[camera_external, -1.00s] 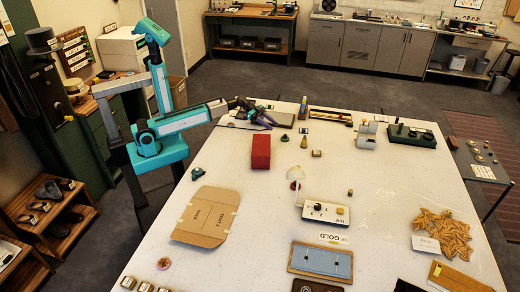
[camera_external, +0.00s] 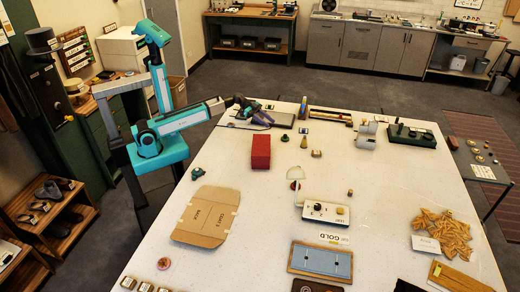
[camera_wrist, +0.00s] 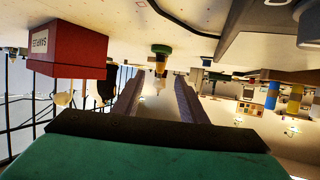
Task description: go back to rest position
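My gripper (camera_external: 258,114) is at the far left part of the white table (camera_external: 280,225), low over or near the surface, with my arm stretched to the right from its base. In the wrist view my gripper (camera_wrist: 155,92) shows two dark fingers spread apart. Nothing is between them. A small bottle-like piece with a green part (camera_wrist: 160,55) appears beyond the gap.
A red box (camera_external: 261,152) stands in front of my gripper; it also shows in the wrist view (camera_wrist: 70,48). A dark flat case (camera_external: 281,119) lies close to the gripper's right. Flat cardboard (camera_external: 207,217) lies at front left, with bare table around it.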

